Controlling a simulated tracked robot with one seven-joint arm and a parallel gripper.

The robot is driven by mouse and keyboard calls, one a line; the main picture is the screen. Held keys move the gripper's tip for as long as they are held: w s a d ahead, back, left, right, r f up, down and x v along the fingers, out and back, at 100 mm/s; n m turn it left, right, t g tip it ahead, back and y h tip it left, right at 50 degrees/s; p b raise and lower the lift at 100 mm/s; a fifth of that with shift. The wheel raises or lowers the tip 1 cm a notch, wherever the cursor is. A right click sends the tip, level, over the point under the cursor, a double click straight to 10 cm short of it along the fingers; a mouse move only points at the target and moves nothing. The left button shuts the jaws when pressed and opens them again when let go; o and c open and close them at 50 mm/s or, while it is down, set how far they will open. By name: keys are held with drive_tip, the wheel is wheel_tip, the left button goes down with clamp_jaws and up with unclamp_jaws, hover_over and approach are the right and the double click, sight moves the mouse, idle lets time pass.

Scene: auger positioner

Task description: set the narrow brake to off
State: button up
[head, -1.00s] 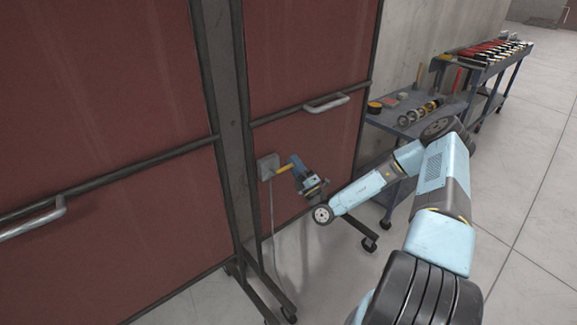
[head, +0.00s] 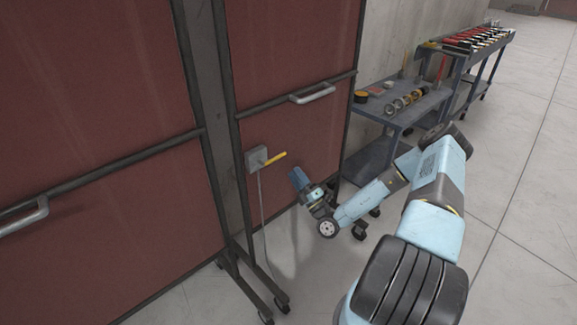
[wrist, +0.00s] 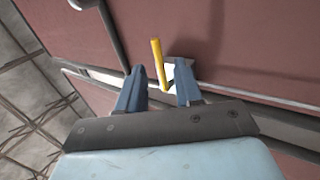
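A yellow lever (head: 275,158) sticks out from a small grey box (head: 256,158) on the lower left of the narrower red panel (head: 300,60). In the head view it slants up to the right; I take it as the narrow brake. My gripper (head: 296,174) is just right of and below the lever's tip, apart from it. In the wrist view my gripper (wrist: 160,69) has its two blue fingers spread, with the lever (wrist: 158,58) showing in the gap beyond them. I see no label or off mark.
A wider red panel (head: 90,90) with a bar handle (head: 25,215) stands left. The narrower panel has a handle (head: 313,94) above the lever. Wheeled feet (head: 281,303) stand below. A tool cart (head: 400,115) stands behind my arm. Floor to the right is clear.

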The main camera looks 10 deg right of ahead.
drive_tip(key=v, duration=0.4)
drive_tip(key=shift+s+f, duration=0.15)
drive_tip(key=shift+s, duration=0.05)
idle(0.3)
drive_tip(key=s+a+r+n+g+y, duration=0.1)
drive_tip(key=s+a+r+n+g, duration=0.25)
drive_tip(key=r+n+g, duration=0.6)
drive_tip(key=s+a+r+n+g+y, duration=0.15)
drive_tip(key=s+r+n+g, duration=0.25)
drive_tip(key=n+g, duration=0.55)
drive_tip(key=s+a+r+n+g, duration=0.35)
drive_tip(key=r+n+g, duration=0.3)
drive_tip(key=n, duration=0.65)
drive_tip(key=s+d+r+n+t+h, duration=0.4)
drive_tip(key=s+r+n+h, duration=0.3)
drive_tip(key=r, duration=0.5)
drive_tip(key=s+d+r+n+t+h, duration=0.4)
drive_tip(key=s+r+n+h, duration=0.3)
drive_tip(key=s+r+n, duration=0.2)
wheel_tip(320, 180, up, 3)
drive_tip(key=shift+s+d+f+t, duration=0.15)
drive_tip(key=shift+s+d+t, duration=0.15)
drive_tip(key=shift+s+t, duration=0.7)
